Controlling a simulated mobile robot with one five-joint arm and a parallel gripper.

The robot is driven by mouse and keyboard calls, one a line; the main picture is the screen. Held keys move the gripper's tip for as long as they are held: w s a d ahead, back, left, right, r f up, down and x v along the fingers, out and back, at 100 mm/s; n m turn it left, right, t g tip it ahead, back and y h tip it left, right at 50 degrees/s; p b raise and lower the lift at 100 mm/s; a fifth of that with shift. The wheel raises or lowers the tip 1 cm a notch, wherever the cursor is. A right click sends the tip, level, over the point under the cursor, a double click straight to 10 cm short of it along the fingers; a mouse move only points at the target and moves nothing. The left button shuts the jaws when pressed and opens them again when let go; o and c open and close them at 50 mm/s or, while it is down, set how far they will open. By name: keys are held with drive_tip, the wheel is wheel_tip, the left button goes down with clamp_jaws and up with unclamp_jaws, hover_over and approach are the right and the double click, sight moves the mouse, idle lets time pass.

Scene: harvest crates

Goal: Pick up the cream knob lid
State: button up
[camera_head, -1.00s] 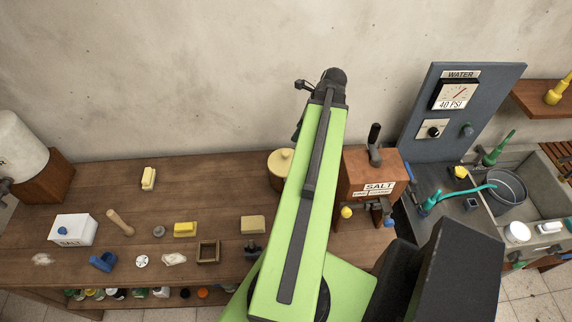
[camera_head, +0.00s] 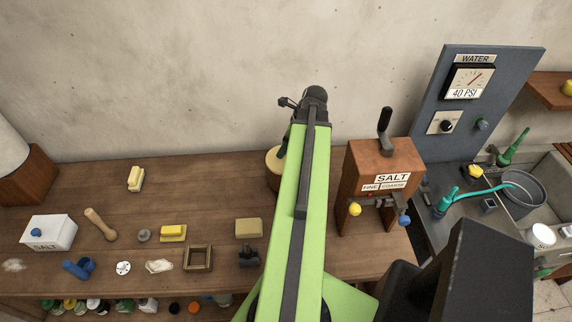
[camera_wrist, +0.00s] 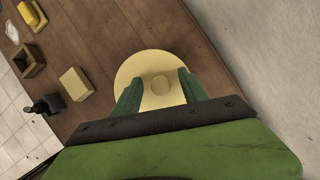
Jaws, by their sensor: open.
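The cream knob lid (camera_wrist: 150,69) shows in the wrist view as a round pale yellow disc with a small round knob (camera_wrist: 161,85) at its middle. My gripper (camera_wrist: 157,90) is open, its two green fingers on either side of the knob, overlapping the lid in the picture. I cannot tell whether the fingers touch the lid. The fingertips are hidden in the head view.
The wooden bench (camera_head: 90,190) holds a tan block (camera_head: 248,228), a small wooden frame (camera_head: 211,258), a yellow block (camera_head: 173,232) and a white salt box (camera_head: 48,233). A wooden salt dispenser (camera_head: 376,167) stands just right of my arm. The wall is close behind.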

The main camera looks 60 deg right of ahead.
clamp_jaws()
idle(0.3)
drive_tip(key=shift+r+p, duration=0.15)
drive_tip(key=shift+p, duration=0.15)
